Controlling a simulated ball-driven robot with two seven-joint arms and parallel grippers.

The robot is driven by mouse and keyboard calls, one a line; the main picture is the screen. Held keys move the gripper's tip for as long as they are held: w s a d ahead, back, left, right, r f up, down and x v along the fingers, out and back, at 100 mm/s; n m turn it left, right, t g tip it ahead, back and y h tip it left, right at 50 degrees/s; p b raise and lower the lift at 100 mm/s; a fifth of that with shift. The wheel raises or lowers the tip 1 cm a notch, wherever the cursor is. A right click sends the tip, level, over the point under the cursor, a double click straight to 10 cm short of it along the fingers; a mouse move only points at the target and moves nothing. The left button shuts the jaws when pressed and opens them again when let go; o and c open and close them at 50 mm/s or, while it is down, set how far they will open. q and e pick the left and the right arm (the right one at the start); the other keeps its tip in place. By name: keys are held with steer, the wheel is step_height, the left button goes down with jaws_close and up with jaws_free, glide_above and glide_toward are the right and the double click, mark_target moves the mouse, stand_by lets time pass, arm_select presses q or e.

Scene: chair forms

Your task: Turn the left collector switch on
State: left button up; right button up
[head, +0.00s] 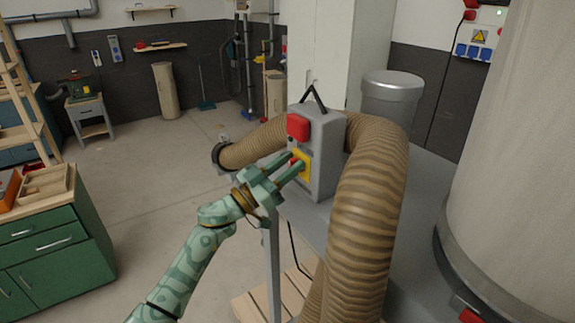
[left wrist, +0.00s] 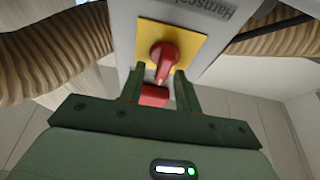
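The collector switch is a red rotary knob (left wrist: 165,62) on a yellow plate (left wrist: 190,42), which also shows in the head view (head: 305,170). It is on the front of a grey box (head: 322,160) on the collector. My left gripper (head: 294,164) reaches up to this plate from the left. In the left wrist view its two fingers (left wrist: 160,88) are apart, one on each side of the red handle, with gaps visible beside it. Contact with the knob cannot be told. In the head view the fingers partly hide the knob. My right gripper is not in view.
A red cover (head: 298,127) sits above the switch on the same box. A thick ribbed hose (head: 362,220) runs close to the box on the right, and another (head: 255,145) lies behind on the left. A green cabinet (head: 55,245) stands at left. Open floor lies between.

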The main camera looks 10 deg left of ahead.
arm_select(q)
jaws_close()
steer(key=shift+f, duration=0.1)
